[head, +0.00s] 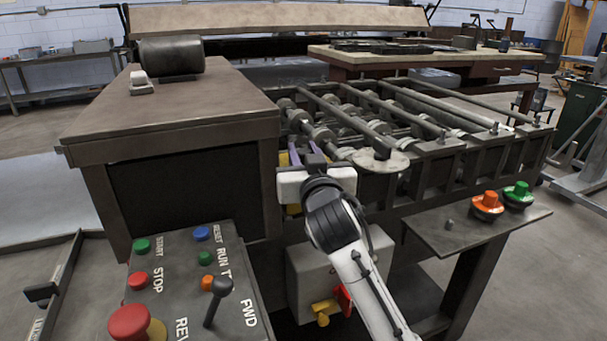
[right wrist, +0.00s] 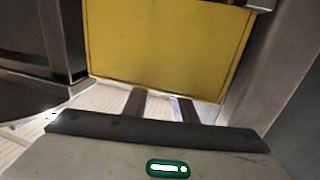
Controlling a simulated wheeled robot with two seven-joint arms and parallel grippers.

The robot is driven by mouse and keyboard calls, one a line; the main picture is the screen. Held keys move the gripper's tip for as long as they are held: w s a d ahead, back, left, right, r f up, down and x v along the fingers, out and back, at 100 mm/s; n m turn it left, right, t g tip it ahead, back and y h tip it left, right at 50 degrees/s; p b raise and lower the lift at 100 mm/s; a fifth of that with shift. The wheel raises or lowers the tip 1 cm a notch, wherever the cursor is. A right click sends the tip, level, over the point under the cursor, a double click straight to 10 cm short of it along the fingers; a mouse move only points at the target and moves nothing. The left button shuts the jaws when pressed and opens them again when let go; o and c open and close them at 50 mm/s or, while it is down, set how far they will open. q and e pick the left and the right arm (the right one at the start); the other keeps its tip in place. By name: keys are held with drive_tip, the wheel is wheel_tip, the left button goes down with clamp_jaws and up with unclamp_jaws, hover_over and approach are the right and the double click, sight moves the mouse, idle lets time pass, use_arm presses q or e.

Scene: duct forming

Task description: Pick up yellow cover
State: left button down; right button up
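The yellow cover (head: 283,160) is mostly hidden behind my right gripper in the head view, at the corner between the brown-topped cabinet and the roller machine. In the right wrist view it is a flat yellow panel (right wrist: 170,40) filling the upper middle. My right gripper (head: 304,150) is at the cover, its two fingers apart. In the right wrist view the dark fingers (right wrist: 160,96) reach the panel's lower edge with a gap between them. Whether they touch it cannot be told. My left gripper is not in view.
A control panel (head: 190,283) with buttons and a lever stands at front left. The brown-topped cabinet (head: 180,110) is left of the gripper, and the machine's rollers (head: 400,105) are behind and right. A side shelf (head: 475,232) bears orange and green buttons. A grey box (head: 308,275) sits below.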

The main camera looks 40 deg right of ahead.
clamp_jaws()
drive_tip(key=shift+r, duration=0.1)
